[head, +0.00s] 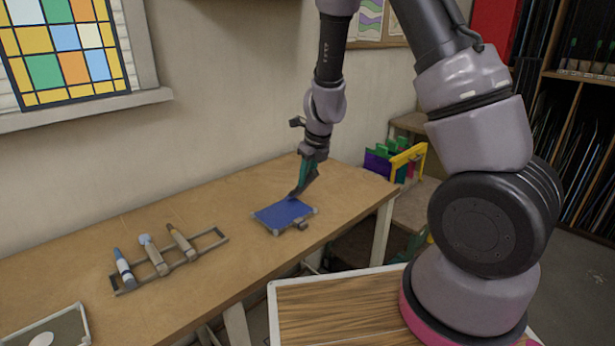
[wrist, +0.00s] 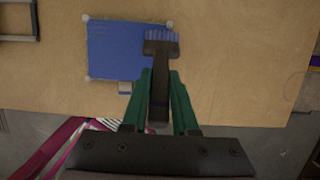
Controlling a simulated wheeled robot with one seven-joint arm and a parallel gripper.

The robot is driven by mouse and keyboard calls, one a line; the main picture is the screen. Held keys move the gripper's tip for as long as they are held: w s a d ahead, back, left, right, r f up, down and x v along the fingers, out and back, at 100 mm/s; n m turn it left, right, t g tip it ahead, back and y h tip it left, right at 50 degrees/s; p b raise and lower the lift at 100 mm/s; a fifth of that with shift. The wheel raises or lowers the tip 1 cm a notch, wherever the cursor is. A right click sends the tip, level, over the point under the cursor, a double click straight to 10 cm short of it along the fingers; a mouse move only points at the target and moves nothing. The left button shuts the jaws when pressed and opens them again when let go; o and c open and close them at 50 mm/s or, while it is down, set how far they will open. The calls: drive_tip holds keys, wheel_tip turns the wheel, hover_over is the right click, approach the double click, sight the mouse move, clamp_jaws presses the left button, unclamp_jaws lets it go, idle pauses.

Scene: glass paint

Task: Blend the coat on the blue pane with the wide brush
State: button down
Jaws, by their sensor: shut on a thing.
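The blue pane (head: 278,214) lies flat on the wooden table, with small pale supports at its corners; it also shows in the wrist view (wrist: 112,55). My gripper (head: 304,178) is above the pane's far right part, pointing down. In the wrist view its green fingers (wrist: 160,98) are shut on the dark handle of the wide brush (wrist: 161,47). The brush's bluish bristles overlap the pane's right edge in that view. I cannot tell whether the bristles touch the glass.
A framed tray (head: 84,325) lies at the lower left. A small brown block (head: 303,226) sits at the pane's near edge. The table between rack and pane is clear.

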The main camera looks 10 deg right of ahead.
drive_tip(key=s+a, duration=0.7)
drive_tip(key=a, duration=0.3)
drive_tip(key=shift+a, duration=0.35)
idle(1.0)
drive_tip(key=shift+s+r, duration=0.1)
wheel_tip(320, 180, up, 5)
drive_tip(key=shift+f, duration=0.1)
idle(0.4)
idle(0.5)
